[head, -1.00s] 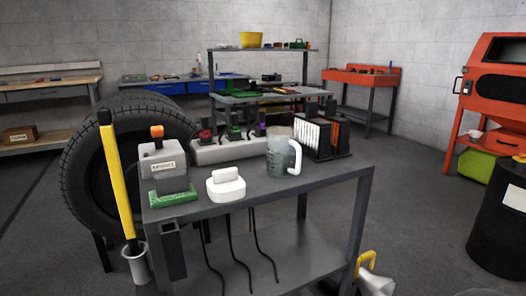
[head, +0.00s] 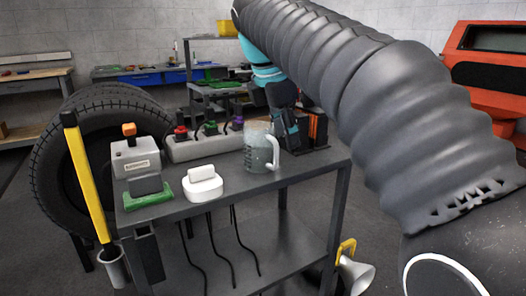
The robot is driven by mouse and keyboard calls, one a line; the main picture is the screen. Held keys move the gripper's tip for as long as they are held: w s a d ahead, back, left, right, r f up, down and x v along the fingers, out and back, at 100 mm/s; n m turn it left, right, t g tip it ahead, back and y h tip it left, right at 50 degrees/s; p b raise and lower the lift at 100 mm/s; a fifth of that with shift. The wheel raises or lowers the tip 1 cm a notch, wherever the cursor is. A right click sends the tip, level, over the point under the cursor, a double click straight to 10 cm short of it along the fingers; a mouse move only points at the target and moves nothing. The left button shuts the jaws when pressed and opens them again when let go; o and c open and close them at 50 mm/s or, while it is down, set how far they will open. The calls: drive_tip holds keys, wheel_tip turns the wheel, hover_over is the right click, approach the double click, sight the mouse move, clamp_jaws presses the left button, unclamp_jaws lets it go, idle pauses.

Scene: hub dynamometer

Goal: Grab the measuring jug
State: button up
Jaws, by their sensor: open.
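The measuring jug (head: 257,150) is clear grey with a white handle on its right side. It stands upright on the dark metal bench (head: 235,197), near its right part. My gripper (head: 289,138), dark with teal marks, hangs just right of and behind the jug in the picture. It is open, and I see nothing held in it. Its fingers partly cover the finned dark block (head: 317,130). I cannot tell the exact gap between fingers and jug.
A white lidded container (head: 203,185) stands left of the jug. A yellow pole (head: 85,180) and tyre (head: 50,165) are at left.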

sight(276, 165)
drive_tip(key=w+a+r+n, duration=0.2)
drive_tip(key=a+n, duration=0.2)
drive_tip(key=a, duration=0.1)
drive_tip(key=shift+h, duration=0.4)
drive_tip(key=b+x, duration=0.2)
drive_tip(key=x, duration=0.5)
drive_tip(key=b+x, duration=0.2)
drive_tip(key=x, duration=0.4)
drive_tip(key=shift+w+a+f, duration=0.1)
drive_tip(key=shift+w+f, duration=0.05)
drive_tip(key=shift+f, duration=0.25)
drive_tip(key=shift+c, duration=0.2)
clamp_jaws()
